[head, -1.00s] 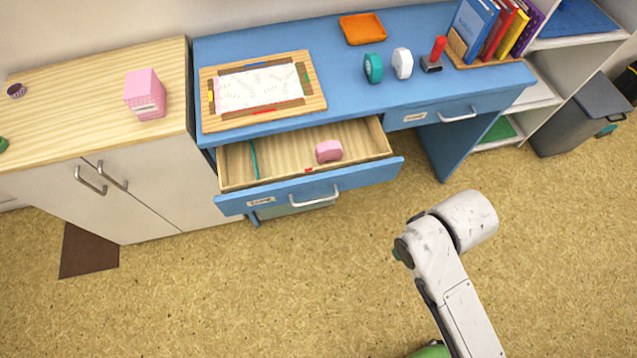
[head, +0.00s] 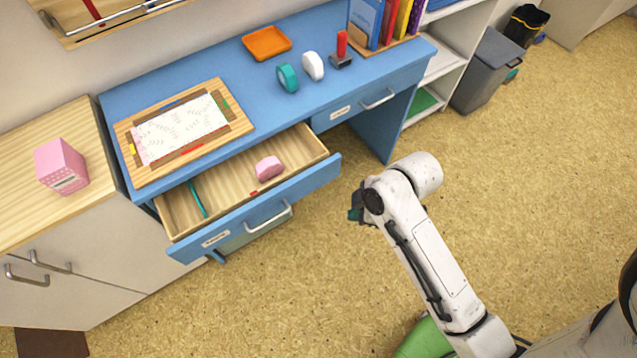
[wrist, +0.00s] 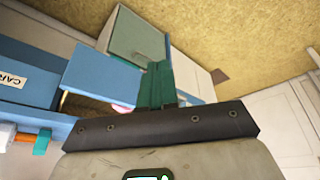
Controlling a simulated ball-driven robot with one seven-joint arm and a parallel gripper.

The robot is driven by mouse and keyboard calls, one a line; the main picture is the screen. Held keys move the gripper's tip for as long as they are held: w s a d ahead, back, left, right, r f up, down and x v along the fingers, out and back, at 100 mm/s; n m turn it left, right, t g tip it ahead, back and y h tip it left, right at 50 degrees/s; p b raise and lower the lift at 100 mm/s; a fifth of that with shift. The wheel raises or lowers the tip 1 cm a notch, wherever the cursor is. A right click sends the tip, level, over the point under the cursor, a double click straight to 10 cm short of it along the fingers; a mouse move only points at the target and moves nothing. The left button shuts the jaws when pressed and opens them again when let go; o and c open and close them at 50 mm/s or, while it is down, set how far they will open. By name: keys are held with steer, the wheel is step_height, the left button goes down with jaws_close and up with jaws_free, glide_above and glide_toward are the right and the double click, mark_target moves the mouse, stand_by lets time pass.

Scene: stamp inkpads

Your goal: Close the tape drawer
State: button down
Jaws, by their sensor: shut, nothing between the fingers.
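The open drawer (head: 255,224) is pulled out from the blue desk, with a blue front, a silver handle (head: 268,218) and a label too small to read. Inside are a pink tape-like item (head: 269,168), a thin teal stick (head: 197,199) and a small red piece. My gripper (head: 355,207) is right of the drawer front, apart from it, mostly hidden behind my arm. In the wrist view its teal fingers (wrist: 158,84) are together and empty. A blue panel, apparently the open drawer's front (wrist: 100,72), lies beside them there.
A closed drawer (head: 362,100) is right of the open one; a label starting "CAR" (wrist: 12,79) shows in the wrist view. The blue desk (head: 225,75) holds a framed sheet, orange tray, tape rolls and stamp. A wooden cabinet (head: 85,225) stands left. Floor before the drawer is clear.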

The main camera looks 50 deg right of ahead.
steer(key=w+d+n+t+y, duration=0.1)
steer(key=w+d+n+t, duration=0.25)
steer(key=w+n, duration=0.2)
glide_toward(309, 188)
step_height(309, 188, down, 3)
steer(key=s+a, duration=0.2)
steer(key=shift+n, duration=0.45)
steer(key=shift+w+d+f+p, duration=0.15)
steer(key=shift+w+p, duration=0.05)
steer(key=shift+w, duration=0.6)
steer(key=shift+w+d+f+p, duration=0.15)
steer(key=shift+w+p, duration=0.1)
steer(key=shift+w, duration=0.55)
steer(key=shift+w+d+f+p, duration=0.1)
steer(key=shift+w+f+p, duration=0.1)
steer(key=shift+w, duration=0.55)
steer(key=shift+w, duration=0.1)
